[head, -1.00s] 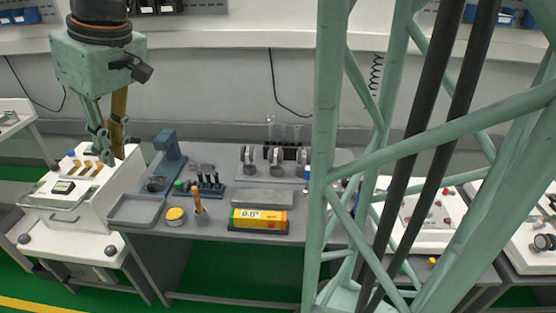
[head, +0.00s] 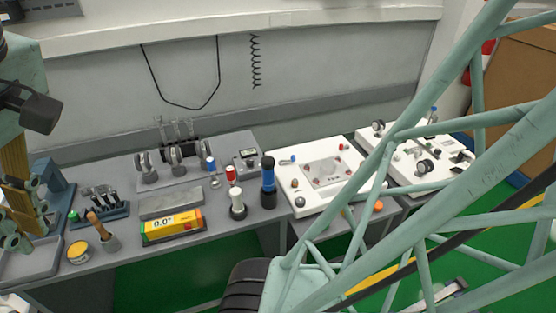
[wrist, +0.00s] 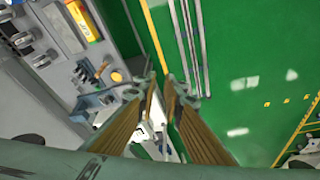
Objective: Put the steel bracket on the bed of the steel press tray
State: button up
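My gripper (head: 22,225) hangs at the left edge of the head view, over the left end of the grey bench. In the wrist view its two brown-padded fingers (wrist: 164,88) stand apart, with nothing seen held between them. A blue-grey press-like stand (head: 52,185) is beside the gripper on the bench. In front of it lies a shallow grey tray (head: 42,258), partly hidden by the gripper and cut by the frame edge. I cannot tell for certain which piece is the steel bracket. A flat grey steel-looking piece (head: 170,203) lies mid-bench behind the yellow box.
A yellow box marked 0.0 (head: 172,226), a yellow tin (head: 78,252), a wooden-handled brush in a cup (head: 103,232) and a dark tool rack (head: 100,207) crowd the bench. A white panel (head: 325,172) is beyond. Green floor is open in front.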

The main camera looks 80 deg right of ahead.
jog(key=s+f, duration=0.1)
jog(key=s, duration=0.6)
jog(key=shift+s+f+m, duration=0.25)
jog(key=shift+f+m, duration=0.05)
jog(key=shift+m, duration=0.1)
jog(key=shift+w+d+r, duration=0.1)
jog(key=shift+d, duration=0.05)
dwell(0.3)
